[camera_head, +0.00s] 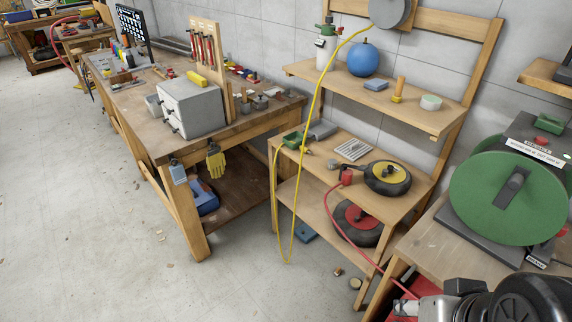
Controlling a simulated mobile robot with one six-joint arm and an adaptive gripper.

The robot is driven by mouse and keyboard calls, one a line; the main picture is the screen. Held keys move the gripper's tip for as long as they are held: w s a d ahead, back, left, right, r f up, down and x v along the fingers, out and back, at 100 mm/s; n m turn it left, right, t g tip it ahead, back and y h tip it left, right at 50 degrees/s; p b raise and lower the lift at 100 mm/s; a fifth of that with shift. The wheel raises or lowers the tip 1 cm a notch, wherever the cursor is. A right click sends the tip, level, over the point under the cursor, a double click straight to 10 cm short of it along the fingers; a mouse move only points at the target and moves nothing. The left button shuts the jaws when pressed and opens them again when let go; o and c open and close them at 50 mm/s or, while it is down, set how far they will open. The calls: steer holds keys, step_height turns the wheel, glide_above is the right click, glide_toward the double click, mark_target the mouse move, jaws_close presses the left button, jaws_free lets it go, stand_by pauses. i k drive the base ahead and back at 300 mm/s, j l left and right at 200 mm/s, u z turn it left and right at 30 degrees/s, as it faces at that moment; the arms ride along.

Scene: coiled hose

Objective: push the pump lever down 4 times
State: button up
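I cannot make out a clear pump lever in the head view. Whether either has the lever is not clear. Dark and silver parts at the bottom right look like my own arm. My gripper's fingers do not show.
A yellow hose (311,110) hangs down in front of the wooden shelf unit (300,72). A green disc machine (507,195) stands on a table at right. A workbench (150,140) with a grey drawer box (190,107) stands at left. The floor at left is mostly clear.

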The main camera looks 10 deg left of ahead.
mark_target(362, 167)
steer(key=u, duration=0.15)
steer(key=l+z, duration=0.1)
steer(key=z, duration=0.85)
steer(key=i+l+z, duration=0.1)
steer(key=z, duration=0.85)
steer(key=i+l+u, duration=0.55)
steer(key=l, duration=0.2)
steer(key=k+j, duration=0.05)
steer(key=k, duration=0.05)
